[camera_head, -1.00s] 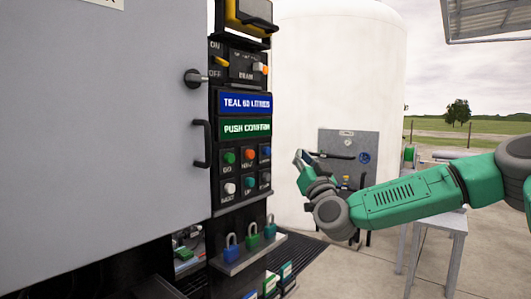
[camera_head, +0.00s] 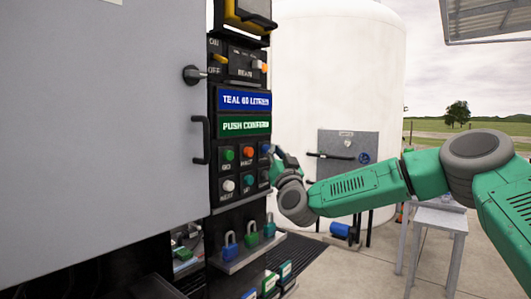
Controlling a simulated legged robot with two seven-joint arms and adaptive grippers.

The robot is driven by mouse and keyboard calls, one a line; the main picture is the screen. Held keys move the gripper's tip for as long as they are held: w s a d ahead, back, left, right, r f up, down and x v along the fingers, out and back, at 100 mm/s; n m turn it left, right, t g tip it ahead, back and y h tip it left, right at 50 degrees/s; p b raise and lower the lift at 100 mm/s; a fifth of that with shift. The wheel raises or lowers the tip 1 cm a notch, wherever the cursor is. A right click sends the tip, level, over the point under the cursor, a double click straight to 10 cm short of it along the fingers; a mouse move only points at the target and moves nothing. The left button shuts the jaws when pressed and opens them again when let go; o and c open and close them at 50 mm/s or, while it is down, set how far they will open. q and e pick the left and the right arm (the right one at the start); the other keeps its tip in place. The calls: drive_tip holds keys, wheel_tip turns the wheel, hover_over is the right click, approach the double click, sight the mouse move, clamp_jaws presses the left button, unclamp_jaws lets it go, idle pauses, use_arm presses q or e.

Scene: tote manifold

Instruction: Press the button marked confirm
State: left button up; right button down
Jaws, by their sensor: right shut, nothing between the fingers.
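The button panel (camera_head: 238,197) stands on the right side of the grey cabinet. Its top row has a green button (camera_head: 229,155), an orange-red button (camera_head: 248,152) and a blue button (camera_head: 265,148). The lower row has a white button (camera_head: 228,186) and teal ones (camera_head: 248,180). I cannot read which one is marked confirm. A green sign (camera_head: 245,125) above reads "PUSH CONFIRM". My right gripper (camera_head: 276,153) is shut and empty, at the panel's right edge beside the blue button. I cannot tell whether it touches. My left gripper is not in view.
A blue sign (camera_head: 245,100) reads "TEAL 60 LITRES". The cabinet door handle (camera_head: 199,140) juts out left of the panel. A white tank (camera_head: 335,80) stands behind, and a grey table (camera_head: 440,218) stands at right.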

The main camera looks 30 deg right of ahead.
drive_tip(key=shift+d, duration=0.1)
idle(0.7)
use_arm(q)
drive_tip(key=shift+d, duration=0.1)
use_arm(e)
drive_tip(key=shift+w+a+r, duration=0.1)
drive_tip(key=shift+w+a, duration=0.25)
drive_tip(key=shift+a, duration=0.05)
idle(0.5)
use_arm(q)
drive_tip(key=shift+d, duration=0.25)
use_arm(e)
drive_tip(key=shift+d, duration=0.25)
